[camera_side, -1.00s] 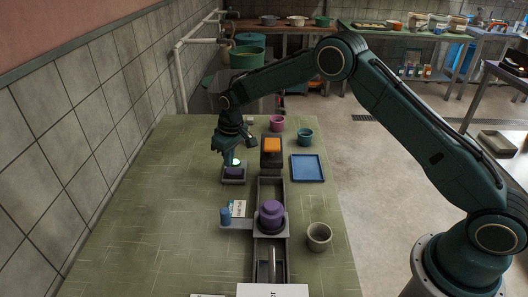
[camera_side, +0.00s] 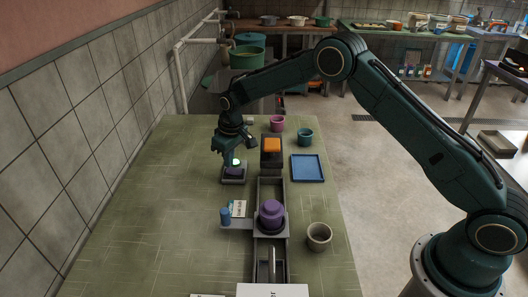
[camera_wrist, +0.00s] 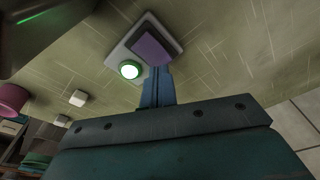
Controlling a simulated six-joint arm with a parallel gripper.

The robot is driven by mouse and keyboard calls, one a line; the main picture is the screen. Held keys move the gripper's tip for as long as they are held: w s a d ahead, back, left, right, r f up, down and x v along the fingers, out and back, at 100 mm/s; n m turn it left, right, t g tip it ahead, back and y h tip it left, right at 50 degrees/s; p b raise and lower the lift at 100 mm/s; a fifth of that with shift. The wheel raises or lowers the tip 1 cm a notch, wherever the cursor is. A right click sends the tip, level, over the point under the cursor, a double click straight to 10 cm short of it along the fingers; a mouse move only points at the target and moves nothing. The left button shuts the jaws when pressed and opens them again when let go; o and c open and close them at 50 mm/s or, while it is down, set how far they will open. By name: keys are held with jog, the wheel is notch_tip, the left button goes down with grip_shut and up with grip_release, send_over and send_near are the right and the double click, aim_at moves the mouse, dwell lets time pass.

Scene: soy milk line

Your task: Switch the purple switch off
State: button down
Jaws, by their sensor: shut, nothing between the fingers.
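The purple switch (camera_side: 233,171) is a rocker on a grey base plate at the far left of the green table. In the wrist view the purple rocker (camera_wrist: 152,48) sits beside a round lamp (camera_wrist: 130,69) that glows green. My gripper (camera_side: 232,157) is shut and empty, pointing down over the switch. In the wrist view its fingertips (camera_wrist: 157,72) are at the near edge of the rocker and hide part of it. I cannot tell whether they touch it.
A purple jar (camera_side: 271,212) stands on a grey rail right of the switch. An orange block (camera_side: 272,145), a blue tray (camera_side: 308,168), pink and teal cups, a blue cylinder (camera_side: 225,217) and a beige cup (camera_side: 319,237) stand nearby. The left table area is bare.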

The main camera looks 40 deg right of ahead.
aim_at(230, 169)
jog(key=shift+f, duration=0.85)
dwell(0.7)
jog(key=shift+r, duration=3.55)
